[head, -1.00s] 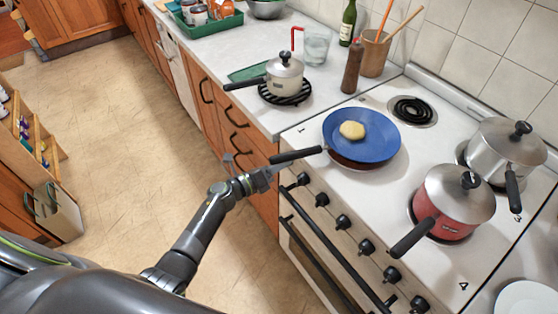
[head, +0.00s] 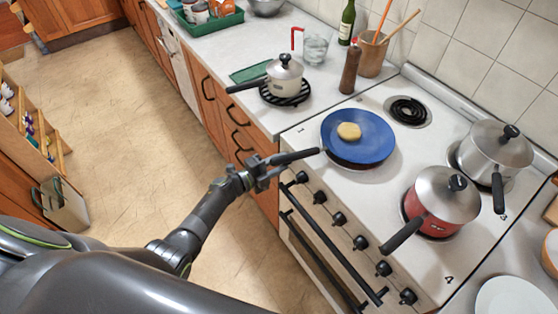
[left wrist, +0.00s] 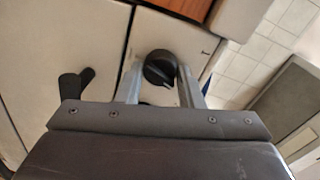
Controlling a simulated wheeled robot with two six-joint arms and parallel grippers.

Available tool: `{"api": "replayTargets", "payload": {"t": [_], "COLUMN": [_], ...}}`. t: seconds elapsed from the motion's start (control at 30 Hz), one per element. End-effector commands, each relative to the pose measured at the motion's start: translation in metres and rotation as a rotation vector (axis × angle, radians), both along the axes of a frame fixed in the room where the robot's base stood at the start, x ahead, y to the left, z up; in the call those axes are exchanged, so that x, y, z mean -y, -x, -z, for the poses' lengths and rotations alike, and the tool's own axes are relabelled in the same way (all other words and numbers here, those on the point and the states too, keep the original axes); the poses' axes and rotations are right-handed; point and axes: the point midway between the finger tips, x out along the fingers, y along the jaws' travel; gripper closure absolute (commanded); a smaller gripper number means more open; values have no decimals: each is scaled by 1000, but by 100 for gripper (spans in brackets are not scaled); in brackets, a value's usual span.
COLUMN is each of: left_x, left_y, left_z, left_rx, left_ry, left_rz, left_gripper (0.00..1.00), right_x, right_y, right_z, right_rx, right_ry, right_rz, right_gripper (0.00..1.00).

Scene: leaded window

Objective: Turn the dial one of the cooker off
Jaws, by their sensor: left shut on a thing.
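The white cooker (head: 385,110) stands on the right, with a row of several black dials along its front edge. My left gripper (head: 281,172) is at the left end of this row, just below the blue pan's handle (head: 297,156). In the left wrist view, a round black dial (left wrist: 160,68) sits between the two fingers (left wrist: 161,88), and the gripper is shut on it. A pale mark on the dial slants toward the lower right. In the head view, the nearest clearly visible dial (head: 302,177) is just right of the fingers. My right gripper is out of view.
The blue pan (head: 365,145) holds a yellow round item (head: 349,131), and its handle overhangs the front edge near my gripper. A red pot (head: 440,208) and a steel pot (head: 495,150) stand right. The oven handle (head: 330,250) runs below the dials.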

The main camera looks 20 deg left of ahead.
Motion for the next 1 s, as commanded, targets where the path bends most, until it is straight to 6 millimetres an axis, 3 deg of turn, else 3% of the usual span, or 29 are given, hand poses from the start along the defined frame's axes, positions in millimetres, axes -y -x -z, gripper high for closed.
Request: {"api": "replayTargets", "payload": {"t": [0.43, 1.0], "left_x": [-1, -2], "left_y": [0, 0], "left_z": [0, 1], "left_rx": [-183, -229], "left_ry": [230, 287], "left_rz": [-1, -1], "left_gripper": [89, 89], "right_x": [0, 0], "right_y": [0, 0], "right_z": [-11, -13], "right_rx": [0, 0], "right_ry": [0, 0], "right_rz": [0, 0], "right_gripper": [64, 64]}}
